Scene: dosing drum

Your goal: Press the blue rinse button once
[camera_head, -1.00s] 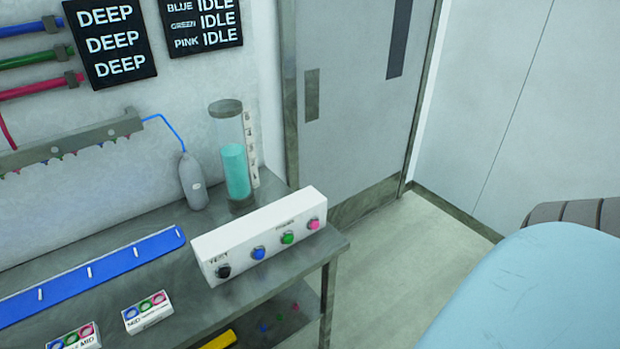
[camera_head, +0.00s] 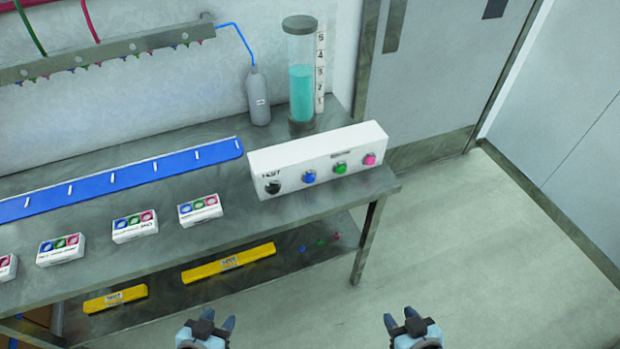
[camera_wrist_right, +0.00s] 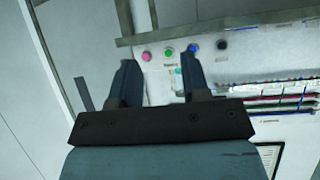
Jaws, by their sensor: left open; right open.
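The blue rinse button (camera_head: 309,176) is on the front of a white button box (camera_head: 262,163) at the right end of the metal bench. Left of it is a black button (camera_head: 272,187); right of it are a green button (camera_head: 340,168) and a pink button (camera_head: 370,159). My left gripper (camera_head: 209,323) and right gripper (camera_head: 405,323) are at the bottom edge of the head view, open, empty and apart from the box. In the right wrist view the open right fingers (camera_wrist_right: 160,80) show, with the blue button (camera_wrist_right: 193,47) beyond them.
A clear cylinder with teal liquid (camera_head: 302,85) and a grey bottle (camera_head: 259,97) stand behind the box. A blue strip (camera_head: 120,180) and several small white boxes (camera_head: 135,227) lie to the left. Yellow bars (camera_head: 228,263) are on the lower shelf. Floor at right is clear.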

